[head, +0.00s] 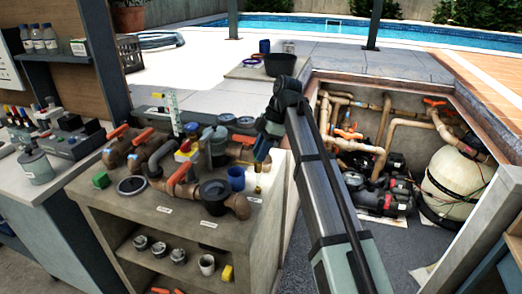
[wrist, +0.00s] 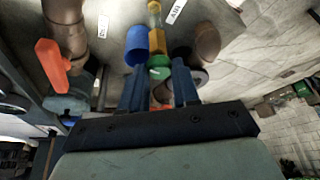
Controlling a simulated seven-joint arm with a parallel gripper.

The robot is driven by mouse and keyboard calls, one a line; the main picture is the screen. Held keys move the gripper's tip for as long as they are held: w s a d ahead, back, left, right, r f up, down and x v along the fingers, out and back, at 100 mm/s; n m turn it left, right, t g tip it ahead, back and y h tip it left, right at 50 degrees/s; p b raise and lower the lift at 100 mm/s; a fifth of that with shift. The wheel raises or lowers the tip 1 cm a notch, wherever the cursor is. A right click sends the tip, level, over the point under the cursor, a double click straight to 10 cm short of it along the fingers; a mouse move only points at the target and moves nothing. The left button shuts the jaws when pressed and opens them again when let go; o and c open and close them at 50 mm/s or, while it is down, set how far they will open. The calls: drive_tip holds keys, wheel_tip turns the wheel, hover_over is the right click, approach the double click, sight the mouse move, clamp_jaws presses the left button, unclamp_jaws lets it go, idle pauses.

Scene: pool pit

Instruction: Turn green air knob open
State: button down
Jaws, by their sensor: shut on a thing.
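The green air knob (wrist: 160,73) sits on a brass-yellow fitting (wrist: 157,38) in the wrist view, next to a small label reading AIR (wrist: 175,11). My gripper (wrist: 159,80) has one dark blue finger on each side of the knob and is shut on it. In the head view my gripper (head: 262,154) reaches down to the right end of the workbench top, above the brass fitting (head: 258,182). There the fingers hide the knob. I cannot tell how far the knob is turned.
A blue cup (head: 236,179) stands close left of the fitting. Pipes with orange-handled valves (head: 181,173) and a black-lidded pot (head: 214,196) crowd the bench (head: 120,212). Right of the bench is a pit with pumps (head: 378,193) and a cream tank (head: 455,183).

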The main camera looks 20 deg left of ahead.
drive_tip(key=shift+w+a+n+g+h, duration=0.1)
drive_tip(key=shift+n+g+h, duration=0.25)
drive_tip(key=shift+n, duration=0.75)
drive_tip(key=shift+f, duration=0.1)
drive_tip(key=c, duration=0.8)
unclamp_jaws()
drive_tip(key=shift+c, duration=0.2)
